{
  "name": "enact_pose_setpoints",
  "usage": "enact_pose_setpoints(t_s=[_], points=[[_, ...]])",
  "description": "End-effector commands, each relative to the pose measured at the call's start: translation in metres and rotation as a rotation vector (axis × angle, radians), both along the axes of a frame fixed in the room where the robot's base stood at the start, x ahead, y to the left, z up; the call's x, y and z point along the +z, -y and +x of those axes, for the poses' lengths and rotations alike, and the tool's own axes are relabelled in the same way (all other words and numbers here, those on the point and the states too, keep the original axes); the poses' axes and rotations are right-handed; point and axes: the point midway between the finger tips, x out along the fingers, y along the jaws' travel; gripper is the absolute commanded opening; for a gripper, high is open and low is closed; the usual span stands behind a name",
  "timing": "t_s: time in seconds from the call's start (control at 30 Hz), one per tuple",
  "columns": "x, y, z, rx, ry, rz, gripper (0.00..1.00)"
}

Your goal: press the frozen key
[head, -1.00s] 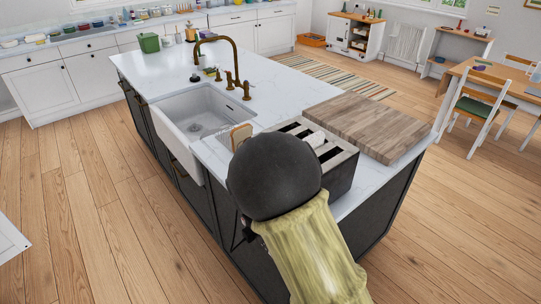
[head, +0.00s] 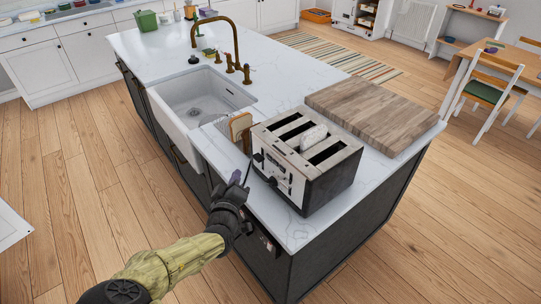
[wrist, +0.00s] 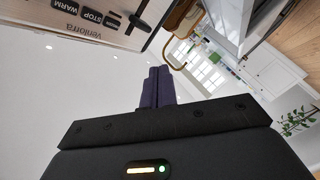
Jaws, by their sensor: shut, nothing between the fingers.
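The toaster (head: 330,180) stands on the island counter, its front panel (head: 274,172) facing left toward my gripper. In the wrist view the toaster's panel (wrist: 135,36) shows at the top, with dark keys labelled WARM (wrist: 72,5) and STOP (wrist: 91,15), and a dark lever (wrist: 139,14). No key marked frozen can be read. A pale piece (head: 313,137) sits in one slot. My gripper (head: 236,178) is just left of the panel, apart from it, near the counter edge. Its purple fingers (wrist: 158,87) are together and empty.
Bread slices (head: 240,125) stand beside the toaster's far left corner. A wooden board (head: 370,115) lies to its right. The sink (head: 205,95) and brass tap (head: 240,45) are farther back. The counter front (head: 300,230) is clear.

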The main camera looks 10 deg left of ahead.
Motion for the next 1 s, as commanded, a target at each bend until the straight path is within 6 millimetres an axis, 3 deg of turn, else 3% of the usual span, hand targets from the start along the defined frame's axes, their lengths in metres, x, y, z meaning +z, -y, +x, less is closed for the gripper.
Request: enact_pose_setpoints(t_s=[0.27, 1.0], points=[[-0.001, 0.005, 0.005, 0.001, -0.002, 0.0, 0.0], [-0.001, 0.057, 0.066, -0.004, -0.003, 0.0, 0.0]])
